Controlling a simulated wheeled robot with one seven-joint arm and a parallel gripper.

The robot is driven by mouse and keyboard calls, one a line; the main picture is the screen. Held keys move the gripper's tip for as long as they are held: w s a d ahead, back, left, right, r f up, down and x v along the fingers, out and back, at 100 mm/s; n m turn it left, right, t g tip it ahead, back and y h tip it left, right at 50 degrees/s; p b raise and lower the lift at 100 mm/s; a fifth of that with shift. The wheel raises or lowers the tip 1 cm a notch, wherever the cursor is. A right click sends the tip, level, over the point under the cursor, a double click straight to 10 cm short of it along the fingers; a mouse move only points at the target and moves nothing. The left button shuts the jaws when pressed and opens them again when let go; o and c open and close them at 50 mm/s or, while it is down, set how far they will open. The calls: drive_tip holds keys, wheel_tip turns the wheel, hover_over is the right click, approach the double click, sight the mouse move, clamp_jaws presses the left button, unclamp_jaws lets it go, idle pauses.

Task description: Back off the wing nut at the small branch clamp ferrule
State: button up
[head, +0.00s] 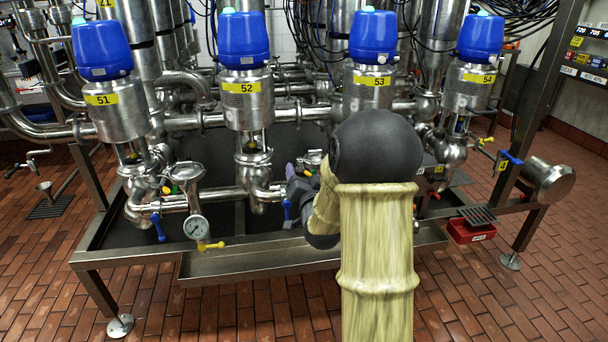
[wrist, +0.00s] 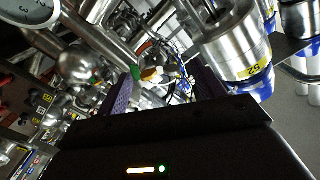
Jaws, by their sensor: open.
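My gripper (wrist: 162,92) is open. In the wrist view its two purple fingers stand apart, with pipework visible beyond the gap. A small orange and white piece (wrist: 151,74) shows between the fingers in that view, with a green piece (wrist: 111,73) near the left finger. I cannot tell whether either belongs to the wing nut or the small branch clamp ferrule. In the head view my gripper (head: 290,178) is partly hidden by my arm, near the low pipe run right of the valve 52 column. No contact with a fitting can be made out.
Valve 52 (head: 246,100) stands behind my gripper, and its body shows at the wrist view's upper right (wrist: 238,45). A pressure gauge (head: 196,227), blue handle (head: 157,227) and yellow handle (head: 211,245) are at left. The steel frame (head: 250,265) bounds the front; brick floor ahead is clear.

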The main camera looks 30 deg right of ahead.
drive_tip(key=c, duration=1)
